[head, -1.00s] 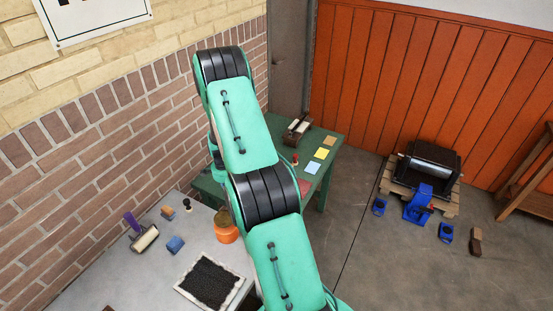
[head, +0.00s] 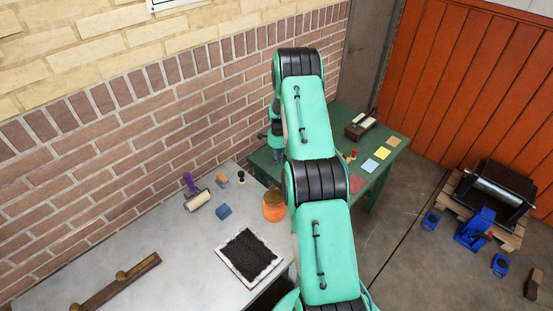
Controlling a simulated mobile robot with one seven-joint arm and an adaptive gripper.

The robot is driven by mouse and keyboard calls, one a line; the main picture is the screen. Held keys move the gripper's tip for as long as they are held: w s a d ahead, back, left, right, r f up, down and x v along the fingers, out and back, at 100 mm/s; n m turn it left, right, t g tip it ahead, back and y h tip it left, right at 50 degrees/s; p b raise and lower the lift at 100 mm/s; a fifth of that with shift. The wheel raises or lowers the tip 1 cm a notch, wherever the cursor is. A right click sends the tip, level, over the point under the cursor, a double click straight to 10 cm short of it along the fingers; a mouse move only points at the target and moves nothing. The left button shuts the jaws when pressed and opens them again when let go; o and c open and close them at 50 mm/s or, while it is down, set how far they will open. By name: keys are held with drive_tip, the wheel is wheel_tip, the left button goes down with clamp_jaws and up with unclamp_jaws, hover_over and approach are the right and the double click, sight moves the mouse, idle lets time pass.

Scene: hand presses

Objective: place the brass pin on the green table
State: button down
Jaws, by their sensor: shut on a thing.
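The green table (head: 377,179) stands in the corner behind my arm, against the brick wall. My gripper (head: 277,156) hangs low over the left end of the green table, partly hidden beside my arm. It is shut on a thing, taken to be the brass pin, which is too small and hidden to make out. I cannot tell whether it touches the table top.
The green table holds a red card (head: 356,184), a blue card (head: 369,165), a yellow card (head: 382,152), a tan card (head: 394,141), a red-topped stamp (head: 353,153) and a roller device (head: 361,126). The grey table (head: 180,258) bears an orange jar (head: 273,207).

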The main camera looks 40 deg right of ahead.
drive_tip(key=shift+w+d+f, duration=0.15)
drive_tip(key=shift+w+d, duration=0.7)
drive_tip(key=shift+w, duration=0.3)
drive_tip(key=shift+w+d+f, duration=0.1)
drive_tip(key=shift+w+d, duration=0.7)
drive_tip(key=shift+w, duration=0.3)
drive_tip(key=shift+f, duration=1.75)
drive_tip(key=shift+f, duration=0.2)
drive_tip(key=c, duration=1.9)
unclamp_jaws()
drive_tip(key=shift+r, duration=0.25)
wheel_tip(320, 180, up, 12)
